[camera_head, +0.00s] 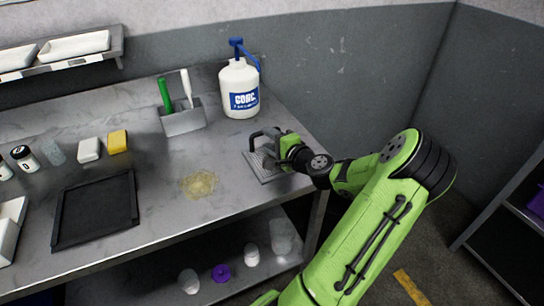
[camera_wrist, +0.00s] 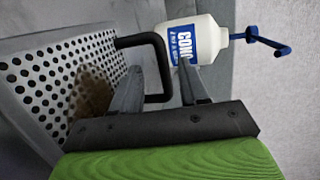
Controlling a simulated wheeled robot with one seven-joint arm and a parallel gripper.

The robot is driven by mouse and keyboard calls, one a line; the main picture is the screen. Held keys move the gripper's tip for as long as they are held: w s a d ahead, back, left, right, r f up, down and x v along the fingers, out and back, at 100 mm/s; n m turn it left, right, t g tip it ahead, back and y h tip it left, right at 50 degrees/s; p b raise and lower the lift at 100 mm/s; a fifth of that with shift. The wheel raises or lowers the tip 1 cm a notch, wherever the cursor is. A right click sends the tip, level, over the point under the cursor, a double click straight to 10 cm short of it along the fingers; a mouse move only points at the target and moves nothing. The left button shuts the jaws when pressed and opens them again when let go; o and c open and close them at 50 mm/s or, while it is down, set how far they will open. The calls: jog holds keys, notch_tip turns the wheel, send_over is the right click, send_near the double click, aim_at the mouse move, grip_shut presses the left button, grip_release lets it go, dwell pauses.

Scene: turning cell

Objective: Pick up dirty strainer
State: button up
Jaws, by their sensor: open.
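The strainer (camera_head: 262,171) is a grey perforated metal plate with a black handle, lying on the right end of the metal table. In the wrist view the strainer (camera_wrist: 45,88) fills the left side, with a brown stain among its holes. Its black handle (camera_wrist: 158,62) stands up between the two grey fingers. My gripper (camera_head: 276,146) is over the strainer at its handle; in the wrist view my gripper (camera_wrist: 158,75) is open, with a finger on each side of the handle's bar. Whether a finger touches the handle I cannot tell.
A white jug (camera_head: 239,90) with a blue pump stands behind the strainer. A grey caddy (camera_head: 183,121) holds green and white handles. A yellowish spill (camera_head: 198,185) lies left of the strainer. A black tray (camera_head: 95,211), a yellow sponge (camera_head: 118,141) and a white sponge (camera_head: 89,149) are further left.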

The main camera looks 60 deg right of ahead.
aim_at(261, 135)
jog(key=b+x, duration=0.1)
jog(key=x, duration=0.4)
jog(key=shift+w+a, duration=0.15)
jog(key=shift+w, duration=0.1)
jog(key=shift+s+r, duration=0.1)
grip_shut()
